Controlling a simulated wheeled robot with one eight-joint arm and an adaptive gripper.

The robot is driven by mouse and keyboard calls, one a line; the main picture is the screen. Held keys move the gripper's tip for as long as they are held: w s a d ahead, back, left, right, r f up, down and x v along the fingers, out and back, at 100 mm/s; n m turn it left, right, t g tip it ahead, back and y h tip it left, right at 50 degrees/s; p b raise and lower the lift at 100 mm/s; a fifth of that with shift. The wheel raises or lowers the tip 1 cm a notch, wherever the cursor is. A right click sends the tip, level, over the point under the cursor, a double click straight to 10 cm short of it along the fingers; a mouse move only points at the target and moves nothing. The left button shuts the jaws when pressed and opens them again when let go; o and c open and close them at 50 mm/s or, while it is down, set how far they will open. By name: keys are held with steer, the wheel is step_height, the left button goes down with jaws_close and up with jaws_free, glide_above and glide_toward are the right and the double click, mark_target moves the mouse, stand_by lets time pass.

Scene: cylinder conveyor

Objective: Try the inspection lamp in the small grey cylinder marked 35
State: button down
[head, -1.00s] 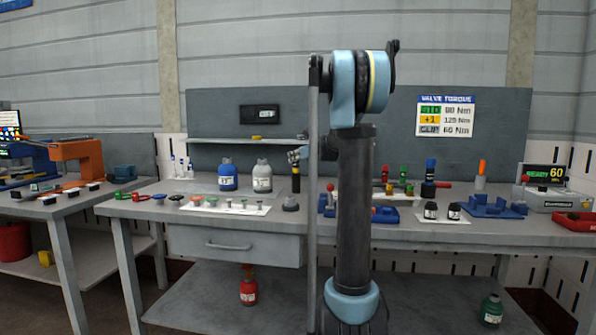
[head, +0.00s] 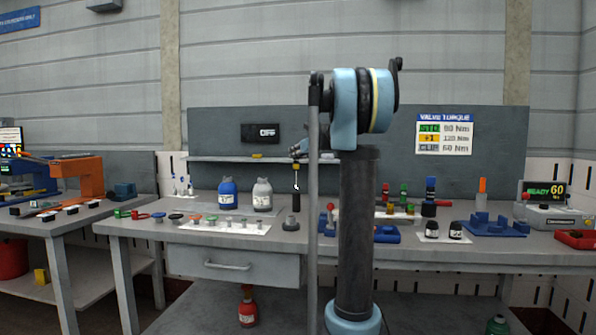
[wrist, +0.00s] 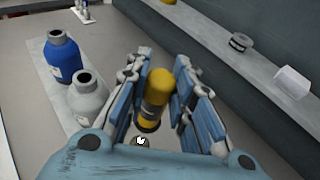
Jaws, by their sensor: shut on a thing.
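The inspection lamp is a yellow body (head: 296,168) with a thin lower stem and a pale tip. My gripper (head: 298,152) is shut on it and holds it upright above a dark upright holder (head: 295,202) on the bench. In the wrist view the yellow lamp (wrist: 157,92) lies between both fingers of my gripper (wrist: 165,95), with a dark band at its lower end. A small grey cylinder (head: 262,196) stands left of the holder, beside a blue cylinder (head: 227,193). It also shows in the wrist view (wrist: 88,98). Its label is too small to read.
A shelf (head: 225,159) runs behind the cylinders, with a dark display (head: 261,133) above. A white sheet (head: 245,229) with several valve parts lies in front. Blue fixtures (head: 492,226) and a READY 60 unit (head: 553,204) stand right. My arm hides the bench middle.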

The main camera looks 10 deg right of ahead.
step_height(320, 180, up, 7)
steer(key=shift+f, duration=0.1)
steer(key=shift+a+r, duration=0.2)
steer(key=shift+r, duration=0.15)
steer(key=w+a+r, duration=0.1)
steer(key=a+r, duration=0.1)
steer(key=a, duration=0.5)
steer(key=w+a+r, duration=0.1)
steer(key=a+r, duration=0.1)
steer(key=a, duration=0.6)
step_height(320, 180, down, 6)
steer(key=shift+s+d, duration=0.15)
steer(key=shift+f, duration=2.75)
stand_by(0.5)
steer(key=shift+r, duration=0.15)
stand_by(0.7)
